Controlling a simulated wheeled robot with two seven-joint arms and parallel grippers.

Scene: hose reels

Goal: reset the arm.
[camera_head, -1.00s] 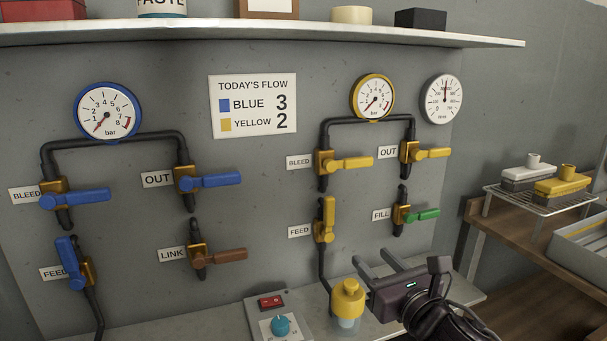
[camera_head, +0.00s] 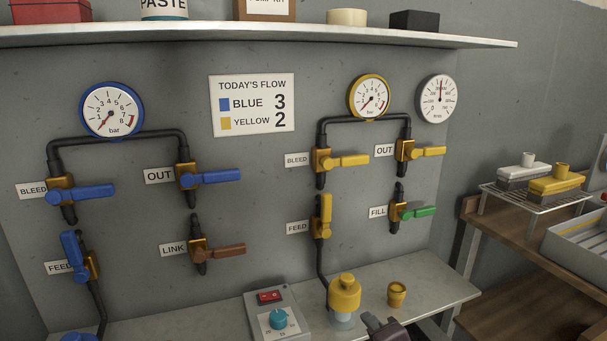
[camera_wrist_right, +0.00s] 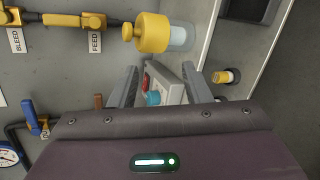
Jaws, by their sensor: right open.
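My right gripper (camera_wrist_right: 162,88) is open and empty in the right wrist view, its two grey fingers apart. In the head view only a dark part of my right arm (camera_head: 386,328) shows at the bottom edge, right of the yellow-capped bottle (camera_head: 344,293). Through the fingers in the wrist view I see the control box (camera_wrist_right: 165,80) with its blue knob; the gripper appears apart from it. The bottle also shows in the wrist view (camera_wrist_right: 155,33), above the fingers. My left gripper is not in view.
Blue valves (camera_head: 84,193) and yellow valves (camera_head: 345,160) stick out from the grey wall panel, with gauges above. A wire rack (camera_head: 536,198) stands at the right. The bench right of the cup is clear.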

